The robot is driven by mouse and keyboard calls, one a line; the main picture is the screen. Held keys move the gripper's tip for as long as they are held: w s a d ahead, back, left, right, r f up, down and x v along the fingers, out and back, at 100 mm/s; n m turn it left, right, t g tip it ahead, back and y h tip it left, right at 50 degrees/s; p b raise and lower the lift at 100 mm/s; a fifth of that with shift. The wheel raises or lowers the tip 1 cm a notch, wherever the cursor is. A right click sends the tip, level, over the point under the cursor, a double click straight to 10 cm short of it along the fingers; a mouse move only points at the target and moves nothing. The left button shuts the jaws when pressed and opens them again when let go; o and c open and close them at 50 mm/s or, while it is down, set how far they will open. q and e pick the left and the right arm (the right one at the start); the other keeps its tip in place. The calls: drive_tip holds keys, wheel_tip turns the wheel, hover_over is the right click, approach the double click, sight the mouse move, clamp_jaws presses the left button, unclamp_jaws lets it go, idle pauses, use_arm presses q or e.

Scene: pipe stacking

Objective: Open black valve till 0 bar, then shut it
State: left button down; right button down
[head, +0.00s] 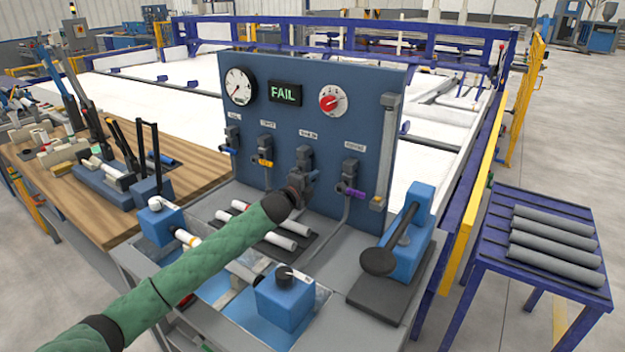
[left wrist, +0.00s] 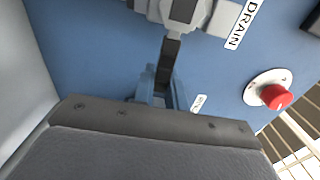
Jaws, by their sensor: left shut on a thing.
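The black valve (head: 304,158) is the third from the left in the row on the blue panel (head: 290,125). My left gripper (head: 300,190) is at its handle and partly hides it. In the left wrist view the black handle (left wrist: 168,62) runs from the valve body, along the reading direction of the DRAIN label, into my left gripper (left wrist: 160,100), which is shut on it. The white gauge (head: 240,86) is at the panel's upper left; its needle is too small to read surely. The display (head: 285,93) reads FAIL in green. My right gripper is not in view.
A red knob (head: 332,100) is above. White pipes (head: 280,241) lie below; a blue lever press (head: 405,245) stands right. Grey pipes (head: 555,240) lie on a side table.

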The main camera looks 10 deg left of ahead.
use_arm(q)
drive_tip(key=shift+f, duration=0.15)
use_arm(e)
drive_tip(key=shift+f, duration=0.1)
use_arm(q)
drive_tip(key=c, duration=1.4)
unclamp_jaws()
drive_tip(key=shift+c, duration=0.2)
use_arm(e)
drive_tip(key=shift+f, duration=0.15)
